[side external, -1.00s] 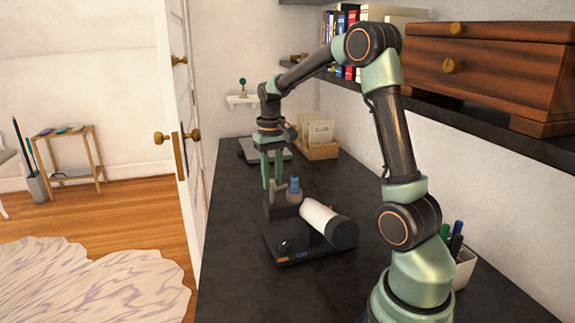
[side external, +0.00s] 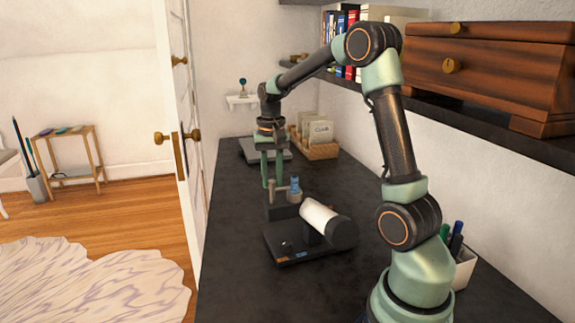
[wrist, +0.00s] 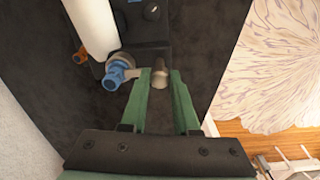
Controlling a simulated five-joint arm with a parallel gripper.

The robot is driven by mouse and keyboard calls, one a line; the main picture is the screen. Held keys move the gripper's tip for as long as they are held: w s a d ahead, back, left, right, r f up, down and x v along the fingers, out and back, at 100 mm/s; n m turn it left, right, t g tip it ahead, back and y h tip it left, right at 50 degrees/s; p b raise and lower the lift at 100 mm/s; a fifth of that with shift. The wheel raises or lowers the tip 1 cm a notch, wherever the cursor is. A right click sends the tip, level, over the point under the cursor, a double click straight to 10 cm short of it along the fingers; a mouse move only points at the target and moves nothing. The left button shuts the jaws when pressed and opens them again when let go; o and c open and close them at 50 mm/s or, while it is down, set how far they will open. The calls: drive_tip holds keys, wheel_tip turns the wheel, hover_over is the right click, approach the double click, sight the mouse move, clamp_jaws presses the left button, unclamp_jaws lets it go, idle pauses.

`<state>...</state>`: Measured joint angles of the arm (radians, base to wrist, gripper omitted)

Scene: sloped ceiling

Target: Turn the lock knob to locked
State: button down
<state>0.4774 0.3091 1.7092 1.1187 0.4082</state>
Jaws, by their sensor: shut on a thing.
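The black fixture has a flat base (side external: 290,255) on the dark counter, with a dark block (side external: 281,211) at its far end. A blue-topped round knob (side external: 295,184) stands there; it also shows in the wrist view (wrist: 119,74). A short grey lever (wrist: 133,73) runs from it toward my fingers, by a grey rounded peg (wrist: 160,78). My gripper (side external: 272,186) points down over the block, its green fingers closed around the grey peg; the wrist view shows my fingertips (wrist: 159,73) on either side of it. The knob's lock marking is too small to read.
A white cylinder with a dark end (side external: 319,216) leans over the base, close to the knob. A wooden card box (side external: 318,149) and a flat dark device (side external: 262,151) stand farther back. A pen cup (side external: 464,268) is front right. The left side of the counter is clear.

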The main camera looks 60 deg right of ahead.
sight(272, 181)
drive_tip(key=c, duration=0.7)
unclamp_jaws()
drive_tip(key=shift+o, duration=0.2)
wheel_tip(272, 181, up, 12)
drive_tip(key=shift+r, duration=0.1)
drive_tip(key=s+a+f+n+t, duration=0.2)
drive_tip(key=s+a+n, duration=0.2)
drive_tip(key=a, duration=0.5)
drive_tip(key=s+a+f+n+t, duration=0.3)
drive_tip(key=s+a+n, duration=0.2)
drive_tip(key=a, duration=0.5)
drive_tip(key=shift+s+a+n+t, duration=0.15)
drive_tip(key=shift+a+n+t, duration=0.15)
drive_tip(key=shift+n, duration=0.3)
